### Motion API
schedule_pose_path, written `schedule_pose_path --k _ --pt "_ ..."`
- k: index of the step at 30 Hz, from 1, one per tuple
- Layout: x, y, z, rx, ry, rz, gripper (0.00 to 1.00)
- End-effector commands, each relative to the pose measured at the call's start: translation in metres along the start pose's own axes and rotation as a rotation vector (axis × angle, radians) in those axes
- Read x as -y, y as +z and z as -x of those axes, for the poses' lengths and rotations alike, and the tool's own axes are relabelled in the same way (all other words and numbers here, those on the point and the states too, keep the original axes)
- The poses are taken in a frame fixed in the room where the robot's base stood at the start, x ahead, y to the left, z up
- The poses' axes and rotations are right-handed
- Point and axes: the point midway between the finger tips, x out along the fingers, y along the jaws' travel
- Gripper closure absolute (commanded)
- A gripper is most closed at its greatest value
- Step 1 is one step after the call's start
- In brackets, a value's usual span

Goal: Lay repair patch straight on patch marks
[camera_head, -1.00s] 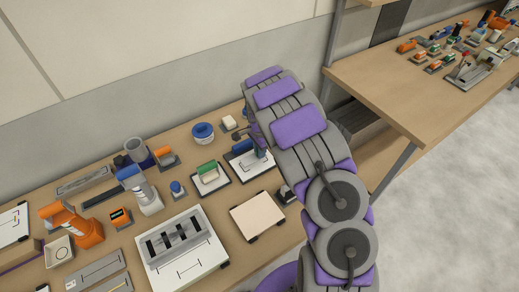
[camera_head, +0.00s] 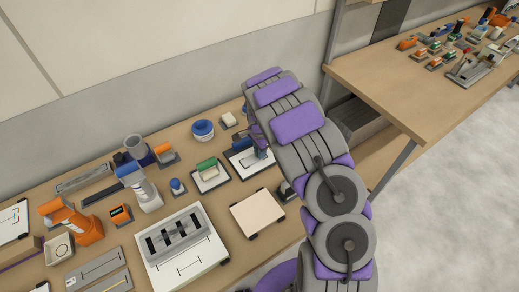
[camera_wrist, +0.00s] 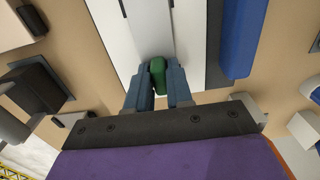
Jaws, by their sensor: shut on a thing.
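My gripper (camera_wrist: 158,82) has blue fingers shut on a green piece (camera_wrist: 157,70) in the wrist view. A white surface with short dark marks (camera_wrist: 112,28) lies in front of and below it; whether the green piece touches that surface I cannot tell. In the head view my gripper (camera_head: 260,147) is at a white board with black line marks (camera_head: 240,161), near its right side. My arm hides part of this area, and the green piece cannot be made out there. The patch's outline against the marks is not clear.
A green-topped white block (camera_head: 208,168) sits on a board just left. A pale square panel (camera_head: 257,213) lies in front. A blue round container (camera_head: 202,129) stands behind. A large white board with a grey block (camera_head: 185,262) and several tools crowd the left side.

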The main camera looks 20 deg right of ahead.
Motion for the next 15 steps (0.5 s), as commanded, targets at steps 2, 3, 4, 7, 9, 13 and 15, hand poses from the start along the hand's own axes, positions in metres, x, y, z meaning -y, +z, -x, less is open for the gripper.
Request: schedule_pose_path --k 2,3,4,7,9,13,15 --pt "0.0 0.0 -0.0003 0.0 0.0 0.0 0.75" --pt "0.0001 0.0 -0.0001 0.0 0.0 0.0 0.71" --pt "0.0001 0.0 -0.0001 0.0 -0.001 0.0 0.68" --pt "0.0002 0.0 0.0 0.0 -0.001 0.0 0.58" --pt "0.0002 -0.0001 -0.0001 0.0 -0.001 0.0 0.52" --pt "0.0002 -0.0001 -0.0001 0.0 -0.001 0.0 0.5" --pt "0.0002 -0.0001 0.0 0.0 -0.001 0.0 0.5"
